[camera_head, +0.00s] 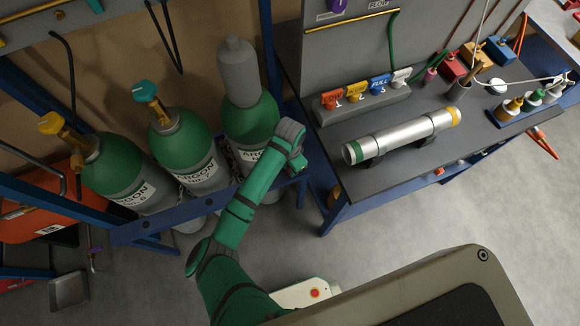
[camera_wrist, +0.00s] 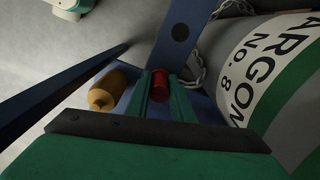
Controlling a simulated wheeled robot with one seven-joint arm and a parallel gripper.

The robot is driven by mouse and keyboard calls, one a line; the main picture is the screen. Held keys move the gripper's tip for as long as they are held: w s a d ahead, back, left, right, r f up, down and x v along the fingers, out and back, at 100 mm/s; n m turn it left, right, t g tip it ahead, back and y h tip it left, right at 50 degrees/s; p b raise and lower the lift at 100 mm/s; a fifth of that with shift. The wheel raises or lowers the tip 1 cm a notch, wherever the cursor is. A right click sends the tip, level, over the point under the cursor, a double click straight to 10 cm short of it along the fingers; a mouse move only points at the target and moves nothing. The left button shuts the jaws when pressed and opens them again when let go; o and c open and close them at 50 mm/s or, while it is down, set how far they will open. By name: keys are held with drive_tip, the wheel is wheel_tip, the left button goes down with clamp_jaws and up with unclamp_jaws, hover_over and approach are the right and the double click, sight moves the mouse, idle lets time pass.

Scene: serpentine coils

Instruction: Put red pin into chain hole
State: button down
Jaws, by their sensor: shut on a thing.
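In the wrist view my gripper (camera_wrist: 158,96) is shut on the red pin (camera_wrist: 160,80), whose rounded red end shows between the green fingers. A metal chain (camera_wrist: 196,66) hangs just beyond the pin, beside the blue rack bar (camera_wrist: 181,35) and the cylinder marked ARGON No. 8 (camera_wrist: 242,62). Pin and chain look close in the picture, but I cannot tell whether they touch. In the head view my arm reaches to the right end of the rack in front of the third cylinder (camera_head: 250,120); my fingers and the pin are hidden there.
Two more argon cylinders (camera_head: 183,150) (camera_head: 120,172) stand left in the rack. A workbench (camera_head: 400,175) with a metal tube (camera_head: 405,135) stands close at right. A brass-coloured cylinder (camera_wrist: 110,92) is left of my fingers in the wrist view. The floor (camera_head: 400,225) before the bench is clear.

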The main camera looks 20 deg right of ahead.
drive_tip(key=shift+f, duration=0.15)
drive_tip(key=c, duration=1.5)
unclamp_jaws()
drive_tip(key=shift+o, duration=0.2)
wheel_tip(320, 180, up, 11)
drive_tip(key=shift+f, duration=0.1)
